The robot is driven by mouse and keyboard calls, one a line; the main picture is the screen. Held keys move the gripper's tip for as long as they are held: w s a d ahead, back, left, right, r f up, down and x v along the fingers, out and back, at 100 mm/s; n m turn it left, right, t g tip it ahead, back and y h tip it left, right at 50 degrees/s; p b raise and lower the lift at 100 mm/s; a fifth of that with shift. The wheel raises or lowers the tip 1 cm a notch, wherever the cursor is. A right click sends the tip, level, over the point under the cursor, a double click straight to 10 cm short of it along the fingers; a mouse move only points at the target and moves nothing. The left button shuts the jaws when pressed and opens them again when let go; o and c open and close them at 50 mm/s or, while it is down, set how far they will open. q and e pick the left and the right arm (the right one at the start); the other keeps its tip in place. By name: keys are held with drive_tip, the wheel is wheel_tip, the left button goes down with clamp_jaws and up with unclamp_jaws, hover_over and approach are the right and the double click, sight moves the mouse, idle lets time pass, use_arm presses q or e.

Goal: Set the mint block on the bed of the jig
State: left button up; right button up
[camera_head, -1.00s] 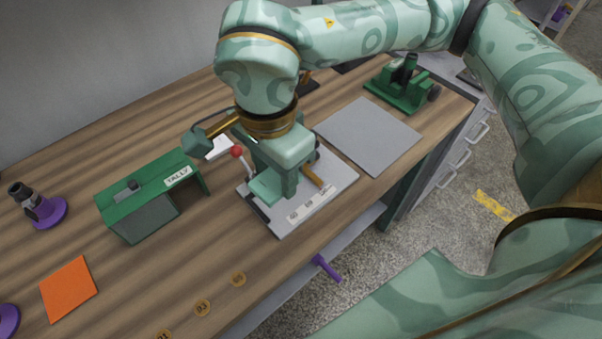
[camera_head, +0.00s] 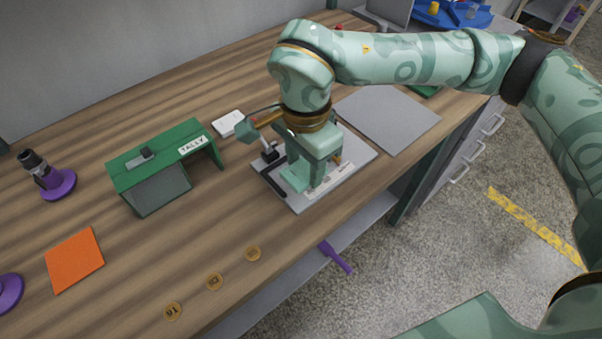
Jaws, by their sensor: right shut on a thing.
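The jig (camera_head: 358,159) is a pale grey plate with a dark clamp on its left side and a white label strip along its front edge. It lies near the front edge of the wooden bench. My right gripper (camera_head: 304,180) points down over the jig, shut on the mint block (camera_head: 293,179). The block shows as a light green piece low at the fingers, over the left front part of the plate. The gripper and wrist hide much of the jig. I cannot tell whether the block touches the bed. My left gripper is out of view.
A green box marked TALLY (camera_head: 165,160) stands left of the jig. A white pad (camera_head: 228,123) lies behind, and a grey mat (camera_head: 392,118) lies to the right. An orange square (camera_head: 74,260), a purple-based stand (camera_head: 50,180) and several numbered discs (camera_head: 214,282) are on the bench.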

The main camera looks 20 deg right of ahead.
sight(303, 165)
drive_tip(key=shift+w+f, duration=0.4)
drive_tip(key=shift+f, duration=0.15)
drive_tip(key=f+b, duration=0.1)
drive_tip(key=f, duration=0.1)
drive_tip(key=f+b, duration=0.1)
drive_tip(key=shift+w+f, duration=0.2)
drive_tip(key=shift+f, duration=0.15)
drive_tip(key=shift+r, duration=0.2)
drive_tip(key=shift+f, duration=0.15)
drive_tip(key=o, duration=1)
drive_tip(key=shift+c, duration=0.2)
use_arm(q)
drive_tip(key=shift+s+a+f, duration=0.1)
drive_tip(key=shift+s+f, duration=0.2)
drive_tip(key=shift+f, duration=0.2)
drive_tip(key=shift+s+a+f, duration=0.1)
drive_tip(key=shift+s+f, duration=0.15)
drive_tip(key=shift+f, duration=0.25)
use_arm(e)
wheel_tip(303, 165, up, 12)
drive_tip(key=p, duration=0.4)
drive_tip(key=shift+r, duration=0.25)
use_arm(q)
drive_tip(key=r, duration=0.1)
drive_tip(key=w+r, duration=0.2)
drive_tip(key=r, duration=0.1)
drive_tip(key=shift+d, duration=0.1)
